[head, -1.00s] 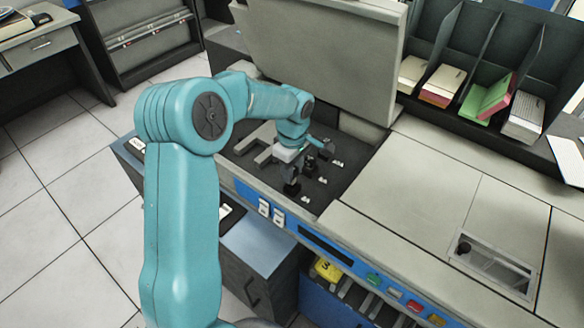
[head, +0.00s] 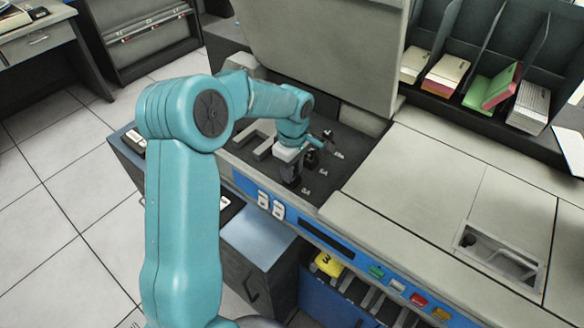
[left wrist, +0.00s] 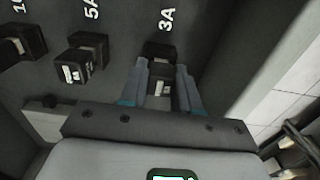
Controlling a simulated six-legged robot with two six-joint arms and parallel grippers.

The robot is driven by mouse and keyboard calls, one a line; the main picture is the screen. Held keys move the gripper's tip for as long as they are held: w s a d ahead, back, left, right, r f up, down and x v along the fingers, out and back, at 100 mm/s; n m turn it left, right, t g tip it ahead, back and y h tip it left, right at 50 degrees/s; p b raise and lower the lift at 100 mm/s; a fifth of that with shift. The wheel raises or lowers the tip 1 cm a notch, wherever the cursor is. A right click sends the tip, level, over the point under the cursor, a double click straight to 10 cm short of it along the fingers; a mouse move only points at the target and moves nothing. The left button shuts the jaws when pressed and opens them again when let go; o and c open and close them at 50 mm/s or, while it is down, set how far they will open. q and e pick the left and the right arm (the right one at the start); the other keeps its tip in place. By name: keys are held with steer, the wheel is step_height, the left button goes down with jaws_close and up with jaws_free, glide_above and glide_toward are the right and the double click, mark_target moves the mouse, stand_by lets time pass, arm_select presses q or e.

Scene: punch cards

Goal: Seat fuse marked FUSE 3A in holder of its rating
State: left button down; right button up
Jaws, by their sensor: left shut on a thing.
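My left gripper (left wrist: 161,80) is shut on a dark fuse (left wrist: 163,89) with a small pale label. Its printing is too small to read. The fuse is at the black holder (left wrist: 159,50) beside the mark 3A. I cannot tell how deep it sits. In the head view the left gripper (head: 290,178) points down over the dark panel (head: 333,180), at the mark nearest its front edge. The 5A holder (left wrist: 90,42) is to the left in the wrist view, with a pale-labelled block on it. My right gripper is not in view.
Another holder (left wrist: 24,42), its mark partly cut off, stands farther left in the wrist view. A raised grey lid (head: 315,50) stands behind the panel. A card rack (head: 480,60) is at the back right. The flat top (head: 430,190) to the right is mostly clear.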

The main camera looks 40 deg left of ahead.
arm_select(q)
steer(key=c, duration=0.7)
jaws_free()
steer(key=shift+c, duration=0.2)
step_height(320, 180, up, 16)
steer(key=p, duration=0.1)
steer(key=shift+w+r, duration=0.15)
steer(key=shift+r, duration=0.05)
